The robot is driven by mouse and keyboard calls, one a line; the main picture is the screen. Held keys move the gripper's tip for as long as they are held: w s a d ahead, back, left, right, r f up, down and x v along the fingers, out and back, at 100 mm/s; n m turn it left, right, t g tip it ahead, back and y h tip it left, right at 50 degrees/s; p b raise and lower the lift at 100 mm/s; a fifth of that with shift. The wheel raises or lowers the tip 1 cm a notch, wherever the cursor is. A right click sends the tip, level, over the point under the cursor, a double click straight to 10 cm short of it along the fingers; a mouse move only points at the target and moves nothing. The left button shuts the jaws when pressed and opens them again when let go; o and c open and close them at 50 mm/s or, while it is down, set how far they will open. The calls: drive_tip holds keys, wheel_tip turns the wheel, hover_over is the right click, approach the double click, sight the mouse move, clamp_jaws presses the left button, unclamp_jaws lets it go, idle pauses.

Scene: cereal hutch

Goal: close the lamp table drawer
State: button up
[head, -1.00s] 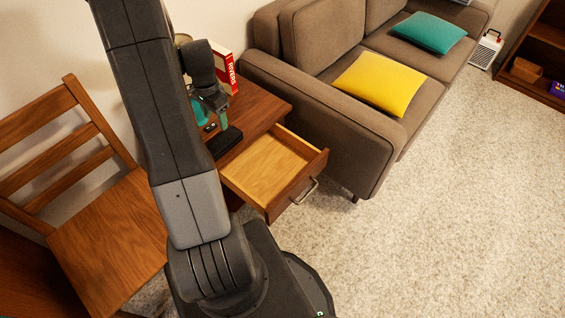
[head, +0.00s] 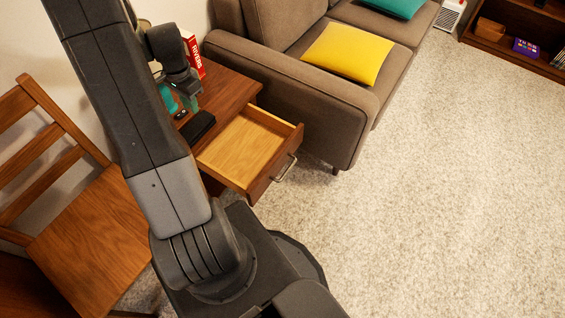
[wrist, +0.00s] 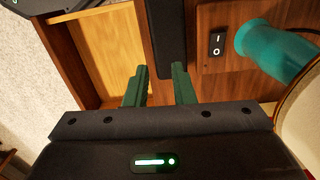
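The lamp table (head: 232,88) is dark brown wood and stands beside the sofa. Its drawer (head: 240,150) is pulled out, with a pale, empty inside and a metal handle (head: 286,168) on the front. The drawer also shows at the upper left of the wrist view (wrist: 110,45). My gripper (head: 190,103) is over the table top, behind the drawer and apart from its front. In the wrist view, its two green fingers (wrist: 160,84) stand apart with nothing held. A black flat object (head: 198,127) lies on the table top and shows beyond the gap between the fingers.
A teal lamp part (wrist: 265,50) and a switch plate (wrist: 216,45) are close to the gripper. A red and white box (head: 194,58) stands at the table's back. The sofa (head: 310,110) is right of the table, a wooden chair (head: 90,245) left. Carpet (head: 460,200) is clear at right.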

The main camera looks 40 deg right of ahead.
drive_tip(key=s+d+f+m+b, duration=0.1)
drive_tip(key=s+d, duration=0.1)
drive_tip(key=s+d+f+m+y+b, duration=0.1)
drive_tip(key=s+d, duration=0.1)
drive_tip(key=d, duration=0.1)
drive_tip(key=s+d+f+m+b, duration=0.1)
drive_tip(key=s+d, duration=0.2)
drive_tip(key=shift+f+m+y, duration=0.3)
clamp_jaws()
drive_tip(key=s+d+f+m+t+b, duration=0.25)
drive_tip(key=s+d+m+b, duration=0.2)
drive_tip(key=s, duration=0.45)
drive_tip(key=s+d+f+m+t+y+b, duration=0.15)
drive_tip(key=s+d+m+t+b, duration=0.3)
drive_tip(key=s, duration=0.55)
drive_tip(key=s+d+f+m+t+b, duration=0.25)
drive_tip(key=s+m+b, duration=0.2)
drive_tip(key=s, duration=0.45)
drive_tip(key=b, duration=0.5)
approach(277, 162)
drive_tip(key=shift+g, duration=0.25)
drive_tip(key=shift+x, duration=2.9)
